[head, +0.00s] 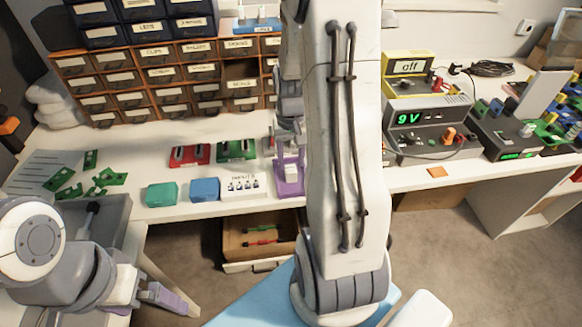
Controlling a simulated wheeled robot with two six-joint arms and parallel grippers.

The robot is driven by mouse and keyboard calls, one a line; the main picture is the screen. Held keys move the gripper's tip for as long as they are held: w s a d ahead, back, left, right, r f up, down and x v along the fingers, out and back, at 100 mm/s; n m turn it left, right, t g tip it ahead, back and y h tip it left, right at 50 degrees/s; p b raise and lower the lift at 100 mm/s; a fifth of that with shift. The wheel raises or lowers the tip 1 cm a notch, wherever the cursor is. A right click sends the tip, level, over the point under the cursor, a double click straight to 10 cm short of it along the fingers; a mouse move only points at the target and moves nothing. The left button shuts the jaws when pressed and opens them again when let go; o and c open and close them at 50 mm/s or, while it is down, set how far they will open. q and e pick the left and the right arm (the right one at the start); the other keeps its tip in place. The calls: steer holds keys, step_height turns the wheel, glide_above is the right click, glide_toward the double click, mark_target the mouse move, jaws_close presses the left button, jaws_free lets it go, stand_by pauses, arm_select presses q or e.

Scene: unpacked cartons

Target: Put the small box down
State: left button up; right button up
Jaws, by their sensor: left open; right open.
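Three small boxes stand in a row near the front edge of the white bench: a teal box (162,194), a blue box (205,189) and a white box (243,187) with a printed label and dark knobs or sockets. Which one is the task's small box I cannot tell. My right gripper (290,178) has purple fingers and is open just right of the white box, over the bench front. Something pale shows between its fingers; I cannot tell what it is. My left gripper (168,298) is open at the lower left, low beside the bench, away from the boxes.
A drawer cabinet (165,75) lines the back. Red (189,154) and green (236,150) holders lie behind the boxes. Green pieces (70,192) lie loose by a grey tray (112,215). A 9 V supply (425,120) stands right. An open drawer (235,240) is below.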

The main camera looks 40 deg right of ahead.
mark_target(291, 170)
step_height(291, 170, up, 7)
steer(key=s+a+r+n, duration=0.1)
steer(key=a+n, duration=0.2)
steer(key=a, duration=0.6)
steer(key=s+a+r+n, duration=0.1)
steer(key=a+r+n, duration=0.15)
steer(key=a, duration=0.55)
steer(key=s+a+n+y, duration=0.1)
steer(key=s+a+n, duration=0.7)
steer(key=s+a, duration=0.5)
steer(key=shift+s+a+r+p, duration=0.2)
steer(key=shift+s+a+p, duration=0.1)
steer(key=shift+s+a, duration=0.15)
